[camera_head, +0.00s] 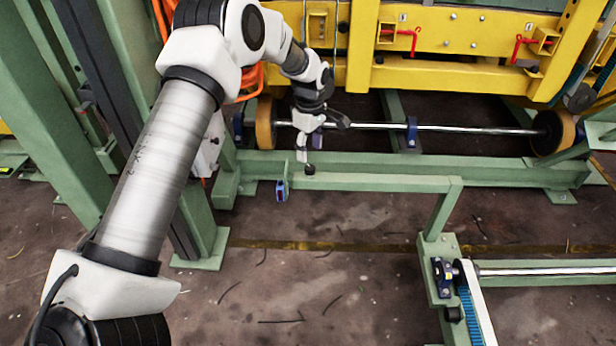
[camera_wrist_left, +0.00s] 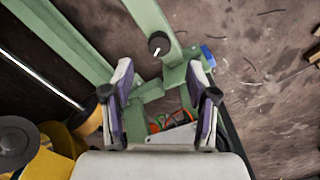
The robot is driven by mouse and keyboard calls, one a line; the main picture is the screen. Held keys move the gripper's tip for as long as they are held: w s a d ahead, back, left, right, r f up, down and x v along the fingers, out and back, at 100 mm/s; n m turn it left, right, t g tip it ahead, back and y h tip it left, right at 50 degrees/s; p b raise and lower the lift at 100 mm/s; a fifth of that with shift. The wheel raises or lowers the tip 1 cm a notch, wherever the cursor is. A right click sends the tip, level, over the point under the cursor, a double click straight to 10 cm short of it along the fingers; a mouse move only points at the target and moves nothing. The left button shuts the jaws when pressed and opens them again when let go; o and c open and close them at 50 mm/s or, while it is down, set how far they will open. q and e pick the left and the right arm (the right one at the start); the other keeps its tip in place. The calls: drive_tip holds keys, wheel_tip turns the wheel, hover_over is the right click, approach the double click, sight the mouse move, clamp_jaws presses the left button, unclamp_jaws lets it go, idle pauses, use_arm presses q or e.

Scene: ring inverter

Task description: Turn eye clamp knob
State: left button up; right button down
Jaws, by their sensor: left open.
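A small round black knob (camera_head: 309,169) sits on top of the green frame beam, just below my left gripper in the head view. In the left wrist view the black knob (camera_wrist_left: 158,43) has a white mark and lies ahead of the fingertips, roughly midway between them. I take it for the eye clamp knob; no label shows. My left gripper (camera_head: 316,139) is open, with nothing between its purple-faced fingers, and it is apart from the knob. The fingers also show in the left wrist view (camera_wrist_left: 160,82). My right gripper is in neither view.
A steel shaft (camera_head: 460,128) with yellow rollers runs behind the green beam (camera_head: 390,182). A yellow machine frame (camera_head: 450,78) stands above it. A blue part (camera_head: 281,191) sits on a bracket left of the knob. The brown floor in front is open.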

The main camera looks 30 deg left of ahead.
sight(310, 167)
use_arm(q)
wheel_tip(310, 167, down, 6)
drive_tip(key=shift+f+b, duration=0.2)
drive_tip(key=shift+b, duration=0.9)
drive_tip(key=shift+r, duration=0.1)
clamp_jaws()
